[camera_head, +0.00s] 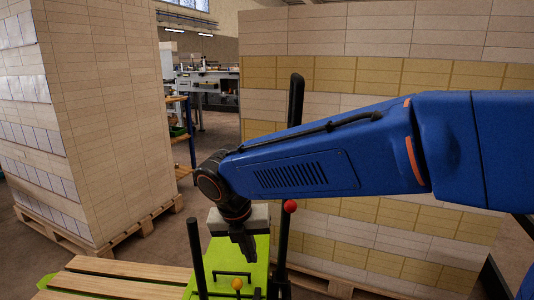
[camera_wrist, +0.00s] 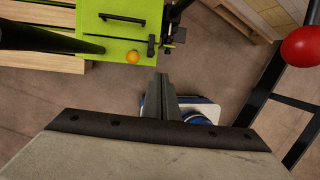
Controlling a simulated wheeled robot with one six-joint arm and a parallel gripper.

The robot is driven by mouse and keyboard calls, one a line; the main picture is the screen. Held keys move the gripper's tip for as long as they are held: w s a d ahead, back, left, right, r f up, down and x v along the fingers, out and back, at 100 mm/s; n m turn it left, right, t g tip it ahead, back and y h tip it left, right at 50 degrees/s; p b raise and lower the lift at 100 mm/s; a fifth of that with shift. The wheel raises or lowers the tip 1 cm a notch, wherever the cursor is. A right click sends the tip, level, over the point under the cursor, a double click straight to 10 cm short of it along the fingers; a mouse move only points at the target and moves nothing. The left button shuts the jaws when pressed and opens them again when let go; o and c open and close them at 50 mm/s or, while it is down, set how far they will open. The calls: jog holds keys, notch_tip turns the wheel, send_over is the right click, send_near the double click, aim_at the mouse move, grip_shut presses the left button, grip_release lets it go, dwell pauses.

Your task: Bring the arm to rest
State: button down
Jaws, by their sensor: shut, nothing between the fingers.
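My blue arm reaches in from the right in the head view and bends down at a black wrist. My gripper (camera_head: 246,246) hangs from it, pointing down, over the lime-green machine part. In the wrist view my gripper (camera_wrist: 163,82) shows its fingers together with nothing between them. Below the fingers I see floor and part of a blue and white base. The fingers look apart from the green panel (camera_wrist: 115,30), but the exact gap is hard to judge.
Tall stacks of reams stand on pallets at left (camera_head: 100,120) and behind my arm (camera_head: 340,75). A slatted wooden deck (camera_head: 120,280) lies at lower left. Black posts (camera_head: 197,255), a red knob (camera_head: 290,206) and a yellow-orange knob (camera_head: 237,284) stand close to my gripper.

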jog(key=s+d+r+m+y, duration=0.1)
jog(key=s+d+m, duration=0.1)
jog(key=d+m, duration=0.7)
jog(key=s+d+r+m, duration=0.1)
jog(key=s+d+m, duration=0.1)
jog(key=d+m, duration=0.75)
jog(key=s+d+f+m+t, duration=0.2)
jog(key=s+d+f+m, duration=0.2)
jog(key=s+d+m, duration=0.95)
jog(key=w+a+r+g, duration=0.1)
jog(key=w+a+r, duration=0.1)
jog(key=w+a, duration=1.4)
jog(key=s+a+f+n+t+h, duration=0.1)
jog(key=s+a+f, duration=0.1)
jog(key=a, duration=1.2)
jog(key=s+a+f+n+t, duration=0.1)
jog(key=s+a+f+t, duration=0.15)
jog(key=a, duration=1.25)
jog(key=w+d+f+g, duration=0.1)
jog(key=w+d+f, duration=0.4)
jog(key=f, duration=0.3)
jog(key=shift+w+d, duration=0.25)
jog(key=shift+w, duration=0.6)
